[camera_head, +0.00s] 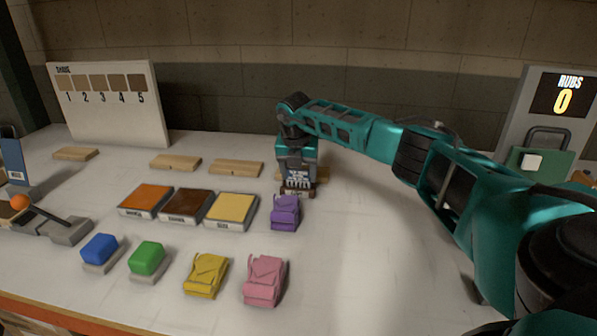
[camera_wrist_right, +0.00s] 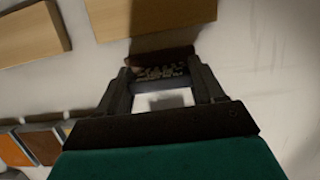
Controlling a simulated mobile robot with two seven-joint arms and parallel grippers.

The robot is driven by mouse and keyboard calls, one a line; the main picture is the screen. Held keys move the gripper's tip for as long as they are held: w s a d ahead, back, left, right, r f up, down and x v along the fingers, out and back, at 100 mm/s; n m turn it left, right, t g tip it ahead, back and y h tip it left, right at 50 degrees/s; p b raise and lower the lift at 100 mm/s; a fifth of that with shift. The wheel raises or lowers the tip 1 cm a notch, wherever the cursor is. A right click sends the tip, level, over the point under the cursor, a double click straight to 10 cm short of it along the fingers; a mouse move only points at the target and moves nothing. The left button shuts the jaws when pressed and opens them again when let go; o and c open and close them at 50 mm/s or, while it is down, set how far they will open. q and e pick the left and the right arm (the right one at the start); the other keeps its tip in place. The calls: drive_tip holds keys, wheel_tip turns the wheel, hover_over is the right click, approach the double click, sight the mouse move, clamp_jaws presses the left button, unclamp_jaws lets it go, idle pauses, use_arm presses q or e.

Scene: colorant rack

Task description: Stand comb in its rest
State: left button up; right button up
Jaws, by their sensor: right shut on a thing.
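My right gripper (camera_head: 297,184) points down at the back middle of the table, just behind the purple folded cloth. It is shut on a small dark comb (camera_head: 297,190) with a pale toothed row. In the right wrist view the comb (camera_wrist_right: 160,62) spans the gap between the two fingertips (camera_wrist_right: 162,82). It is low over the table; whether it touches anything below I cannot tell. A wooden block (camera_head: 321,174) shows partly behind the gripper. It also shows in the right wrist view (camera_wrist_right: 150,16), beyond the comb. Which thing is the rest I cannot tell. My left gripper is not in view.
More wooden blocks (camera_head: 236,168) line the back. The right middle is clear.

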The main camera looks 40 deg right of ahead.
drive_tip(key=shift+f, duration=0.15)
drive_tip(key=o, duration=1)
drive_tip(key=shift+o, duration=0.2)
drive_tip(key=v, duration=1.2)
